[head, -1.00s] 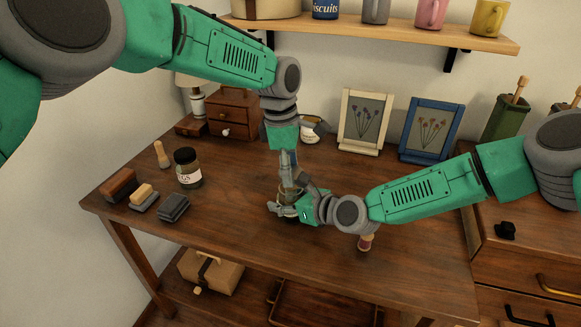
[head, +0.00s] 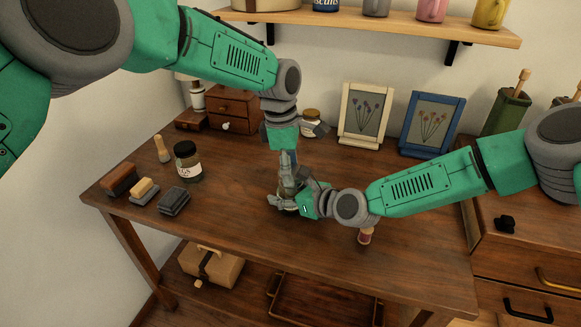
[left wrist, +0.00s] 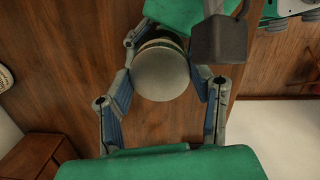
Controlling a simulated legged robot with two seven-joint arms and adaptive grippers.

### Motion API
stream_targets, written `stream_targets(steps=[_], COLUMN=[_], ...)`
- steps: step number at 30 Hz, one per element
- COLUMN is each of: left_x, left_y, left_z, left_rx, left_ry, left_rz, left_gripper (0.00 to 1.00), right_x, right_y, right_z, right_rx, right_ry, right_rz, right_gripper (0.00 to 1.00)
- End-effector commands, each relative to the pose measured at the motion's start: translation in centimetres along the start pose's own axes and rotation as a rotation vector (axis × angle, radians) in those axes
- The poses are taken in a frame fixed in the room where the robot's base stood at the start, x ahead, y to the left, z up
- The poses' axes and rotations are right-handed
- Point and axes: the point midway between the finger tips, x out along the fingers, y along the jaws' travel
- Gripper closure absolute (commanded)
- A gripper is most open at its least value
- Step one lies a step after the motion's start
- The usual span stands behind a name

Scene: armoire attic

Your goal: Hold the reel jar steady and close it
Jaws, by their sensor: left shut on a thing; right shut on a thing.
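The reel jar (left wrist: 160,43) stands on the table between my two grippers; in the head view fingers hide most of it. Its round grey lid (left wrist: 161,75) faces the left wrist camera, with the jar's brownish rim showing behind it. I cannot tell whether the lid is fully seated. My left gripper (head: 287,182) points down from above, its fingers shut around the lid. My right gripper (head: 284,198) comes in low from the right and is shut on the jar's side.
A labelled glass jar (head: 187,163), dark brush (head: 118,181) and blocks stand at the left. A small drawer chest (head: 234,109) and another jar (head: 311,121) are behind. Picture frames (head: 364,114) stand at the back. A red thread spool (head: 365,236) stands right of the grippers.

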Motion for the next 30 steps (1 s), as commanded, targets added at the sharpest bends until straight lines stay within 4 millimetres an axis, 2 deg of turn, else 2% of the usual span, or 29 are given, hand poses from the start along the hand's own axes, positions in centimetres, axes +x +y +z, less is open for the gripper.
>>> stream_targets(steps=[14, 17, 27, 30], left_x=[0.72, 0.72, 0.75, 0.69], left_y=[0.01, 0.11, 0.34, 0.3], left_z=[-0.03, -0.01, 0.01, -0.05], left_rx=[0.028, 0.143, 0.855, 0.838], left_ry=[0.0, 0.0, 0.001, 0.0], left_rz=[-0.004, -0.016, -0.105, -0.102], left_gripper=[0.66, 0.66, 0.66, 0.66], right_x=[0.0, 0.0, -0.01, -0.01], right_y=[-0.02, -0.02, 0.04, 0.05], right_z=[-0.01, -0.01, -0.02, -0.02], right_rx=[0.0, 0.0, -0.001, -0.001], right_ry=[0.0, 0.0, 0.0, 0.001], right_rz=[0.0, 0.0, 0.001, 0.001], right_gripper=[1.0, 1.0, 1.0, 1.0])
